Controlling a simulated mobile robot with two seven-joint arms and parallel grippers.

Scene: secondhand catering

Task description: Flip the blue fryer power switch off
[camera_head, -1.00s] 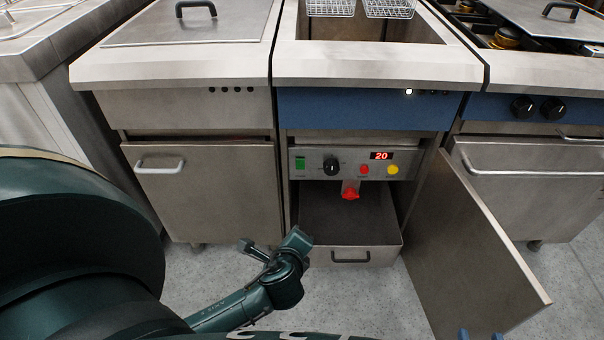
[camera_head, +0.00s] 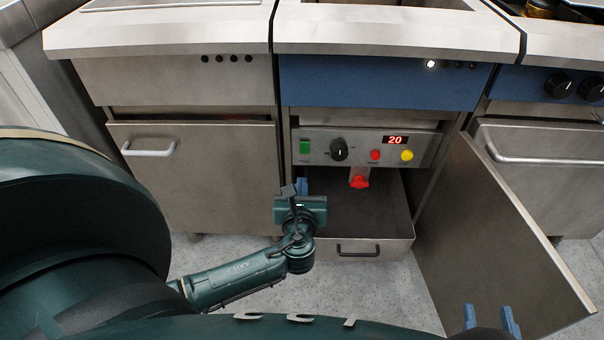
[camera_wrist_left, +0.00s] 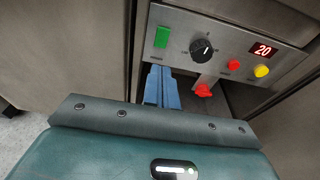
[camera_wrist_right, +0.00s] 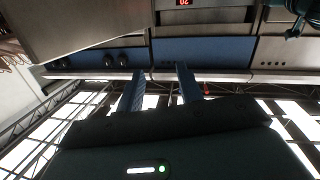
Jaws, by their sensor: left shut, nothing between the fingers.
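The blue-fronted fryer (camera_head: 390,82) stands in the middle of the head view. Its control panel carries a green rocker switch (camera_head: 304,147) at the left end, which also shows in the left wrist view (camera_wrist_left: 162,37). My left gripper (camera_head: 301,186) is shut and empty, fingers pointing at the panel just below the green switch. The left wrist view shows its blue fingertips (camera_wrist_left: 160,72) under the switch, seemingly apart from it. The display (camera_head: 395,140) is lit and reads 20. My right gripper (camera_head: 490,318) is open and empty at the lower right; its fingers show apart (camera_wrist_right: 160,85).
On the panel are a black dial (camera_head: 339,149), a red button (camera_head: 375,155) and a yellow button (camera_head: 407,155). A red valve handle (camera_head: 359,182) hangs below, above an open drawer (camera_head: 358,249). The fryer's door (camera_head: 490,235) stands open on the right.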

